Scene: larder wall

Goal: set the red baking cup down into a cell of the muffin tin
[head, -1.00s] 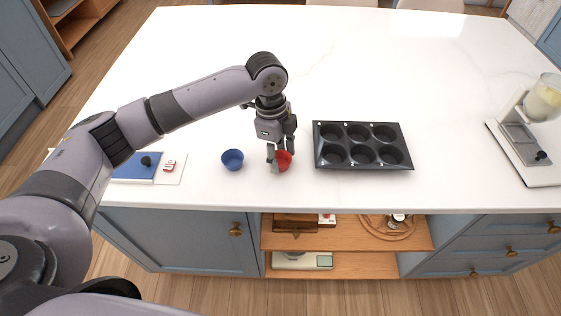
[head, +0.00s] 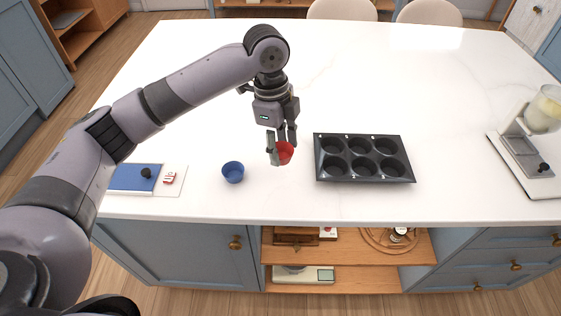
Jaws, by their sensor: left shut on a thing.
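The red baking cup (head: 286,153) is held by my left gripper (head: 280,148), which is shut on it with its fingers pointing down. The cup appears raised a little above the white counter, to the left of the muffin tin. The black muffin tin (head: 363,181) lies flat on the counter, with two rows of round cells that look empty. Part of the cup is hidden behind a finger. My right gripper is not in view.
A blue cup (head: 233,172) stands on the counter left of the red cup. A blue board with a black knob (head: 130,178) and a small red-and-white item (head: 169,178) lie further left. A machine with a glass jar (head: 545,110) stands at the right. The counter (head: 380,80) behind the tin is clear.

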